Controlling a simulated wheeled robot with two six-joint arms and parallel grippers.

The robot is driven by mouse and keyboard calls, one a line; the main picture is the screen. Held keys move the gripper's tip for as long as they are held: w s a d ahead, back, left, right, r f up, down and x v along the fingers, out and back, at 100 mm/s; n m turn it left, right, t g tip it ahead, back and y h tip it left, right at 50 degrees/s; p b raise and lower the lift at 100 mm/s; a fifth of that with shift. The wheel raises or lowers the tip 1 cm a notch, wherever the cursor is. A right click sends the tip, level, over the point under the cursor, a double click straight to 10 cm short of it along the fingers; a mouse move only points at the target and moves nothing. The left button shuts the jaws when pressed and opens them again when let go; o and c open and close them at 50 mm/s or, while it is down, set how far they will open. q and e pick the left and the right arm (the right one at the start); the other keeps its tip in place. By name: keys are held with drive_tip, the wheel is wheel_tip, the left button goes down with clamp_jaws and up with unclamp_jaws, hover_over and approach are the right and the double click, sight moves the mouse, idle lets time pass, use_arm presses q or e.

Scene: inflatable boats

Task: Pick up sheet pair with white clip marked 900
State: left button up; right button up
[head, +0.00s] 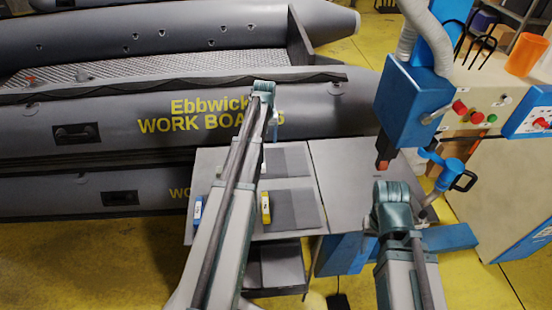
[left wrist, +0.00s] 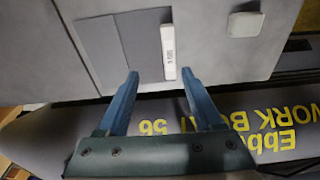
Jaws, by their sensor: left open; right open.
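In the left wrist view a white clip (left wrist: 168,52) sits along the edge of a grey sheet pair (left wrist: 130,42) on the table. Its small dark marking is too blurred to read surely. My left gripper (left wrist: 160,74) is open and empty, its two blue fingertips on either side of the clip's lower end, apart from it. In the head view my left arm hides that clip; part of a dark sheet pair (head: 288,160) shows to its right. My right arm (head: 391,208) stands at the right of the head view; its fingers are hidden.
A yellow clip (head: 266,208) on another sheet pair (head: 296,208) and a blue clip (head: 197,211) lie nearer on the grey table (head: 325,170). Grey inflatable boats (head: 330,110) stand behind. A blue-headed machine (head: 412,100) stands at the right.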

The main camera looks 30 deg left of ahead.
use_arm(q)
drive_tip(key=f+b, duration=0.2)
drive_tip(key=b, duration=0.1)
drive_tip(key=a+f+b, duration=0.1)
drive_tip(key=f+b, duration=0.1)
drive_tip(key=f, duration=0.1)
drive_tip(key=w+a+f+b, duration=0.1)
drive_tip(key=f+b, duration=0.2)
drive_tip(key=shift+f+b, duration=0.2)
drive_tip(key=shift+b, duration=0.15)
drive_tip(key=shift+w, duration=0.1)
drive_tip(key=f+b, duration=0.2)
drive_tip(key=a+f+b, duration=0.1)
drive_tip(key=f+b, duration=0.2)
drive_tip(key=shift+w+a+f, duration=0.1)
drive_tip(key=shift+w+f, duration=0.05)
drive_tip(key=shift+w, duration=0.05)
drive_tip(key=shift+c, duration=0.3)
clamp_jaws()
